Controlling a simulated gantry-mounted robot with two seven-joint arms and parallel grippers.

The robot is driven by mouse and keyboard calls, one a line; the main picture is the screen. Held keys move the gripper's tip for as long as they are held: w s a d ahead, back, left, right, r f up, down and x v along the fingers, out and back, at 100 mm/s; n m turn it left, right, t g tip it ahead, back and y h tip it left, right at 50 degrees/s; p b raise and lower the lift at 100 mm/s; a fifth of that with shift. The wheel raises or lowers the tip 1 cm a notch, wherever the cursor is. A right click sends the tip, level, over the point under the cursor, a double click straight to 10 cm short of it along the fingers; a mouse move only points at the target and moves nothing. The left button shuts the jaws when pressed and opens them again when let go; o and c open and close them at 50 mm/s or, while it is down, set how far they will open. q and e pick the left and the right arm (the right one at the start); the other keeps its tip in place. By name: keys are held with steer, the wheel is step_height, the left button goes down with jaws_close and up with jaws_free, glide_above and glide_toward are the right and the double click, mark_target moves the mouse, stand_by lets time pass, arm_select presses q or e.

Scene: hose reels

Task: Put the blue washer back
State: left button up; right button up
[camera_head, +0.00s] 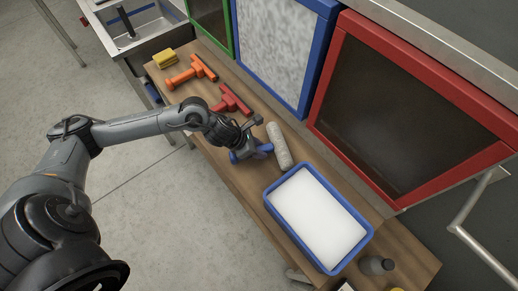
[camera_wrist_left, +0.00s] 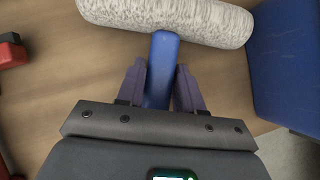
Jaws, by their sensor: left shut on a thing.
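The blue washer has a speckled white fluffy sleeve (camera_head: 279,146) and a blue handle. It is at the table's middle, beside the blue tub. In the left wrist view the sleeve (camera_wrist_left: 165,18) lies crosswise at the top, and the blue handle (camera_wrist_left: 161,60) runs down from it between my fingers. My left gripper (camera_head: 256,148) is shut on the handle; its two fingers (camera_wrist_left: 161,85) sit on either side of it. I cannot tell whether the washer touches the table. My right gripper is not in view.
A blue tub (camera_head: 268,203) full of white foam stands right of the washer. A red squeegee (camera_head: 232,101), an orange squeegee (camera_head: 190,72) and a yellow sponge (camera_head: 166,58) lie to the left. Panels framed in blue (camera_head: 305,102) and red (camera_head: 323,101) stand behind. A grey bottle (camera_head: 375,266) is near the right end.

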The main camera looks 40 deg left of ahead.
arm_select(q)
steer(key=shift+w+f, duration=0.25)
steer(key=shift+f, duration=0.05)
steer(key=shift+f, duration=0.2)
steer(key=o, duration=1)
steer(key=shift+r, duration=0.1)
